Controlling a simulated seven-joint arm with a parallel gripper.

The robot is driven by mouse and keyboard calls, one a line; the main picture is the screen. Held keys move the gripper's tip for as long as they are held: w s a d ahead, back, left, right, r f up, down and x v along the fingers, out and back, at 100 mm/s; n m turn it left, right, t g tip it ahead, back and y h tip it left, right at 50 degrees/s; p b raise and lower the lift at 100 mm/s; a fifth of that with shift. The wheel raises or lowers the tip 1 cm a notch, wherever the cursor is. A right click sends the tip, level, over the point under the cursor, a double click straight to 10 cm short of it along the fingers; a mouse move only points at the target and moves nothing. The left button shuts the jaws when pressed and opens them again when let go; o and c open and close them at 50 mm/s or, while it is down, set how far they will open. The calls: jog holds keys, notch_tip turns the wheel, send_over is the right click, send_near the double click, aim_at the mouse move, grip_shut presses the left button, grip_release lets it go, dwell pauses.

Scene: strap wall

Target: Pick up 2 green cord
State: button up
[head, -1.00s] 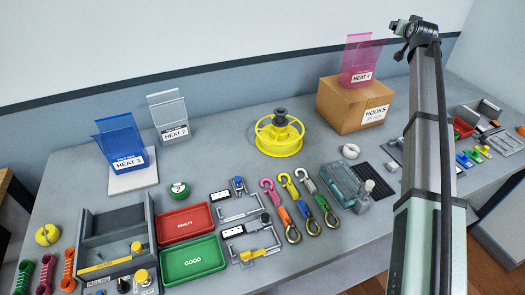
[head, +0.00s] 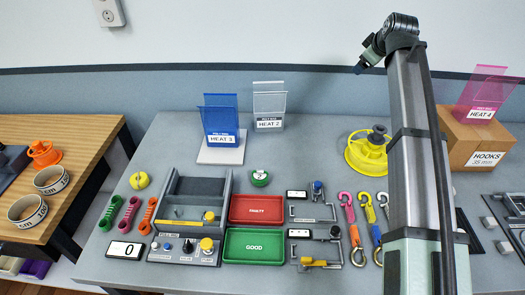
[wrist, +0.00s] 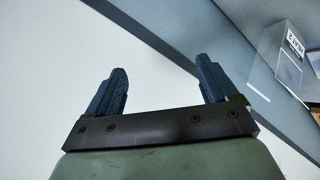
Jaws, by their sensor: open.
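One green cord (head: 109,212), a slim knotted bundle, lies at the left end of the grey table in the head view, beside a magenta cord (head: 130,215) and an orange cord (head: 149,216). I make out only this one green cord. My gripper (head: 360,69) is high above the back right of the table, far from the cords. The wrist view shows my gripper (wrist: 164,68) with its two dark fingers spread and nothing between them. No cord shows in the wrist view.
A grey bin (head: 204,188) and a control panel stand right of the cords. A yellow disc (head: 139,181) lies behind them and a display box (head: 126,250) in front. Upright blue HEAT 3 (head: 220,118) and clear HEAT 2 (head: 268,104) holders stand at the back.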

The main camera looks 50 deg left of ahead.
jog(key=s+a+f+n+g+h, duration=0.1)
jog(key=s+a+f+n, duration=0.15)
jog(key=s, duration=0.35)
jog(key=s+a+f+n+g, duration=0.1)
jog(key=s+a+f+n, duration=0.15)
jog(key=s, duration=0.35)
jog(key=s+a+f+n+g+h, duration=0.1)
jog(key=s+a+f+n+g, duration=0.1)
jog(key=s+f+n, duration=0.3)
jog(key=n+g+h, duration=0.2)
jog(key=n+h, duration=0.3)
jog(key=n, duration=0.4)
send_over(260, 174)
notch_tip(260, 174, down, 5)
jog(key=shift+f, duration=6.6)
jog(key=c, duration=1.1)
